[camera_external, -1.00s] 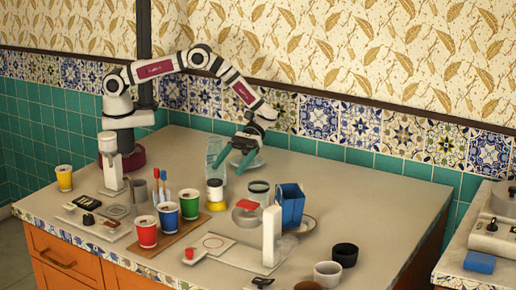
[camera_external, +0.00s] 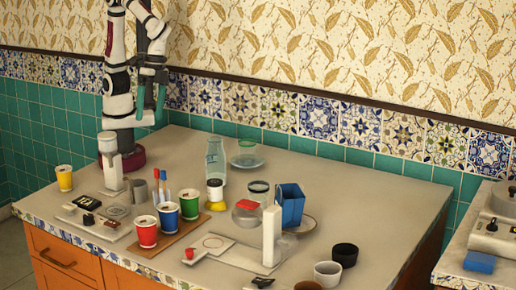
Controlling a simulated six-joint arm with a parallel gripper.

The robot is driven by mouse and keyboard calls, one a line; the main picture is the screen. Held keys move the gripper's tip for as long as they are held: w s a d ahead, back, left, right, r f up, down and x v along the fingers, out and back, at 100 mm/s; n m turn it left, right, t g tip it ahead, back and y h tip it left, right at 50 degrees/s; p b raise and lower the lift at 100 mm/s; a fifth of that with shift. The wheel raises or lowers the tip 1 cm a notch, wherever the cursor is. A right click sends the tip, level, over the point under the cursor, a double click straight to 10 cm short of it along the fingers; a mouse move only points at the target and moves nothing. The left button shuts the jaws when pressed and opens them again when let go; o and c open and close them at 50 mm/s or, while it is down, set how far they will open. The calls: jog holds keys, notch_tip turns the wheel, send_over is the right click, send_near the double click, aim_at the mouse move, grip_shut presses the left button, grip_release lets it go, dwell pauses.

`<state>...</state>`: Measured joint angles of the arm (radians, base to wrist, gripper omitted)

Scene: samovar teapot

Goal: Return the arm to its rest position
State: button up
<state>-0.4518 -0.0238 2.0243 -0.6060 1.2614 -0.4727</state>
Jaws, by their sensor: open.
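My gripper (camera_external: 150,103) hangs in the air close beside my arm's base column, at the back left of the counter. Its green fingers point down and stand apart, with nothing between them. The arm is folded upright, and its upper part runs out of the top of the picture. The gripper is well above the counter (camera_external: 340,185) and apart from all the objects on it.
A glass carafe (camera_external: 216,165) and a glass cup on a saucer (camera_external: 247,155) stand at the back. Red (camera_external: 146,234), blue (camera_external: 168,220) and green (camera_external: 189,206) cups stand on a wooden board. A blue box (camera_external: 290,206) is right of centre. The back right counter is clear.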

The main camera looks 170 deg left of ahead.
jog(key=s+d+r+m+t+y, duration=0.45)
jog(key=s+d+m, duration=0.2)
jog(key=m, duration=0.55)
jog(key=s+a+f+m+g, duration=0.1)
jog(key=s+f+g, duration=0.5)
jog(key=s, duration=0.3)
jog(key=shift+f+h, duration=0.35)
jog(key=shift+f, duration=0.4)
